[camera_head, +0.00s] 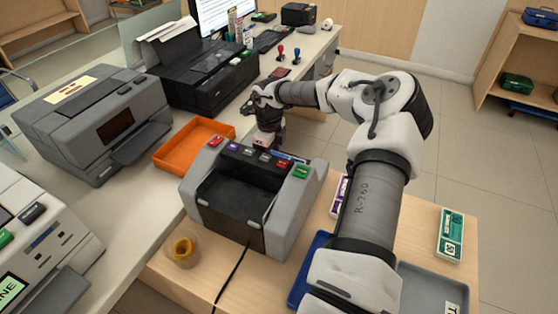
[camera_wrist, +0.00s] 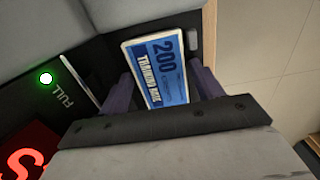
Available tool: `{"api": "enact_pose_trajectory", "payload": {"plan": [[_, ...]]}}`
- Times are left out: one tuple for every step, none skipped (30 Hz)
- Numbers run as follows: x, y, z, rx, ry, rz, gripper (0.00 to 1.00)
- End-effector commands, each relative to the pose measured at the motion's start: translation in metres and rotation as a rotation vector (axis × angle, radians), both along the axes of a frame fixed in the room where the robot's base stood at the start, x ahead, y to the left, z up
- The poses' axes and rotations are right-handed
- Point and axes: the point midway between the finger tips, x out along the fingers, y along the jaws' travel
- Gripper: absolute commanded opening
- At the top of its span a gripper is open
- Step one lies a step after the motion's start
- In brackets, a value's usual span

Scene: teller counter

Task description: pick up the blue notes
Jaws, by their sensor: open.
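The blue notes (camera_wrist: 158,72) show in the wrist view as a bundle with a white border and a printed 200. They sit in a dark recess of a grey machine. My gripper (camera_wrist: 163,84) is open, with one dark finger at the left and one at the right of the notes. I cannot tell whether the fingers touch them. In the head view my gripper (camera_head: 267,134) is at the far side of the grey machine (camera_head: 307,205) with coloured labels on top. The notes cannot be made out clearly there.
An orange tray (camera_head: 190,147) lies left of the machine. Green notes (camera_head: 450,236) and purple notes (camera_head: 339,196) lie on the wooden table. A blue tray (camera_head: 308,272) and a grey tray (camera_head: 430,285) are partly behind my arm.

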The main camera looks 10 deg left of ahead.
Motion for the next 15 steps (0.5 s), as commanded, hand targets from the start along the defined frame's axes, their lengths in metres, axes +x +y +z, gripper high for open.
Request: {"api": "enact_pose_trajectory", "payload": {"plan": [[0.0001,0.0,0.0001,0.0,0.0,0.0,0.65],[0.0001,0.0,0.0001,0.0,0.0,0.0,0.64],[0.0001,-0.0001,0.0002,0.0,0.0,0.0,0.59],[0.0001,-0.0001,0.0002,0.0,0.0,0.0,0.55],[0.0001,-0.0001,0.0003,0.0,0.0,-0.001,0.51],[0.0001,-0.0001,0.0003,0.0,0.0,-0.001,0.46],[0.0001,-0.0001,0.0004,0.0,0.0,-0.001,0.42],[0.0001,-0.0001,0.0004,0.0,0.0,-0.001,0.38],[0.0001,-0.0001,0.0004,0.0,0.0,-0.001,0.33],[0.0002,-0.0001,0.0006,0.0,0.0,-0.001,0.32],[0.0002,-0.0001,0.0006,0.0,0.0,-0.001,0.28],[0.0002,-0.0001,0.0007,0.0,0.0,-0.001,0.28],[0.0002,-0.0001,0.0007,0.0,0.0,-0.001,0.28],[0.0002,-0.0001,0.0007,0.0,0.0,-0.001,0.28],[0.0002,-0.0001,0.0008,0.0,0.0,-0.001,0.28]]}}
